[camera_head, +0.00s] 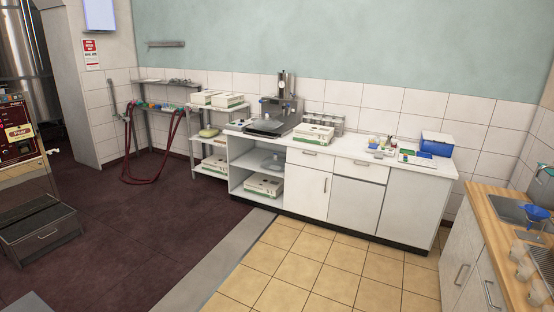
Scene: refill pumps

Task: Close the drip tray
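A dark grey drawer-like box (42,236) with a light bar handle on its front is low at the left edge. It appears to stick out from under a dispenser stand with a red panel (18,133). It may be the drip tray, but I cannot tell for certain. Its top looks dark, and I cannot make out any contents. Its left side is partly cut off by the frame. Neither of my grippers is in view.
A white counter (370,170) with a press-like machine (280,105) and boxes stands along the back wall. A wooden-topped counter (505,230) is at the right. The dark red floor (130,230) between the stand and white counter is clear.

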